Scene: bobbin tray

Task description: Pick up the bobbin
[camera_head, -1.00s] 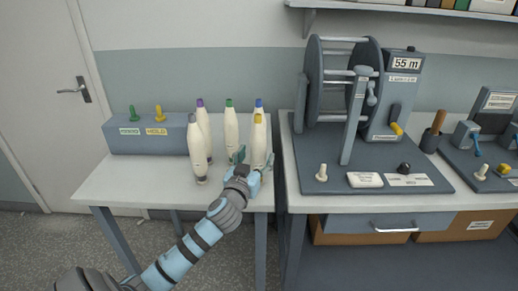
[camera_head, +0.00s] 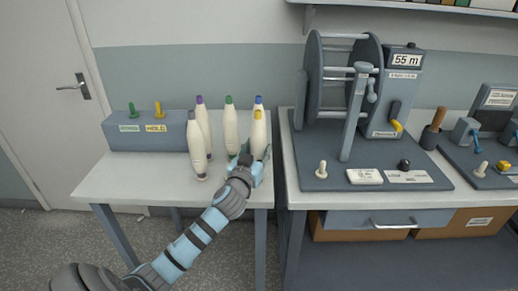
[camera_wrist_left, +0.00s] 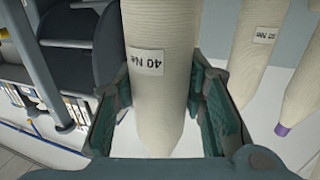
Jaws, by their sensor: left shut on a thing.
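Several cream cone-shaped bobbins stand upright on the small white table (camera_head: 125,185). My left gripper (camera_head: 255,156) is shut on the yellow-tipped bobbin (camera_head: 258,132) at the table's front right. In the left wrist view the held bobbin (camera_wrist_left: 158,95) carries a "40 Ne" label and sits between the two green finger pads (camera_wrist_left: 162,105). Its lower part is hidden by the gripper in the head view, so I cannot tell whether it touches the table. My right gripper is not in view.
A blue-tipped bobbin (camera_head: 258,104) stands close behind the held one, with a green-tipped bobbin (camera_head: 230,128) to its left.

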